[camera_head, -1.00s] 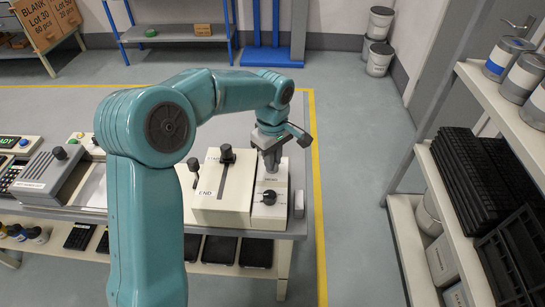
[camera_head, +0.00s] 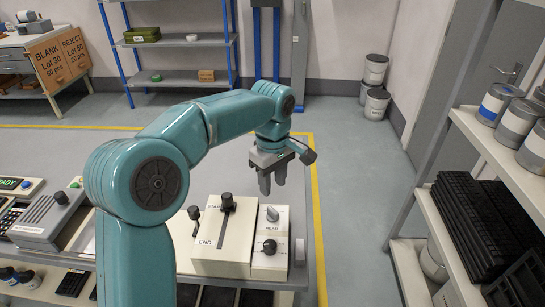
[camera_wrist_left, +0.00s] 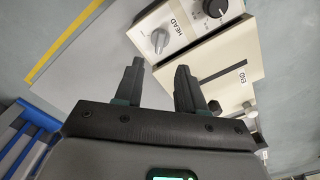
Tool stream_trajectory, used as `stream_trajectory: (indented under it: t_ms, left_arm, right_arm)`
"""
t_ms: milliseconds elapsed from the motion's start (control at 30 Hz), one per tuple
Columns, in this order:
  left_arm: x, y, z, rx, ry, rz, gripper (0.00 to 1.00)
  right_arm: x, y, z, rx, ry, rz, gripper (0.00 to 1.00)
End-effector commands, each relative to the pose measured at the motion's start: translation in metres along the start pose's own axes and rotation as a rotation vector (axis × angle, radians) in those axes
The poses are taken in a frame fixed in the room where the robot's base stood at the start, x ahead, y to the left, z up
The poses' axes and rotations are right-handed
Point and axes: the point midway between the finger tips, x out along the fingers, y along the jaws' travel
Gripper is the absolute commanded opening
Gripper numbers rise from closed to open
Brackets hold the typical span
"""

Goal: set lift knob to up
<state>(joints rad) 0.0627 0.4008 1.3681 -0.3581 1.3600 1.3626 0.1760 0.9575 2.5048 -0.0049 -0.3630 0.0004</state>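The small cream control box (camera_head: 284,262) carries a grey knob (camera_head: 272,213) by the label HEAD and a black dial (camera_head: 270,246) nearer me. No label reading lift is legible. In the left wrist view the grey knob (camera_wrist_left: 160,39) and black dial (camera_wrist_left: 214,8) also show; the grey knob's bar looks slanted. My left gripper (camera_head: 272,188) hangs above and behind the box, fingers downward. Its fingers (camera_wrist_left: 160,70) are apart with nothing between them, clear of the grey knob. My right gripper is not in view.
Left of the box stands a larger cream unit (camera_head: 222,250) with a slot, black-knobbed levers and the label END. A grey device (camera_head: 45,225) sits further left. A shelf rack (camera_head: 470,125) stands at the right. The bench top behind the unit is clear.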

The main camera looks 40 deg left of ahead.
Motion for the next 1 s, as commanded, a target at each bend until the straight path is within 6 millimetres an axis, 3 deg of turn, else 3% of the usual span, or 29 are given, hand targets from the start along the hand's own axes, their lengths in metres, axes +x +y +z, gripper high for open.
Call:
stream_trajectory:
  t_ms: [100, 333, 1000]
  left_arm:
    - [-0.032, 0.001, 0.000, 0.000, 0.001, 0.004, 0.39]
    - [-0.067, 0.001, 0.000, 0.001, 0.001, 0.002, 0.39]
    - [-0.072, 0.000, 0.000, 0.001, 0.001, 0.000, 0.39]
  right_arm:
    - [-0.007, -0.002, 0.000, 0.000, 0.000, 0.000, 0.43]
    - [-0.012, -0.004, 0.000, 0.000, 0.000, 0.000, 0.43]
    - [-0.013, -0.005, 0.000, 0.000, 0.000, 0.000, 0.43]
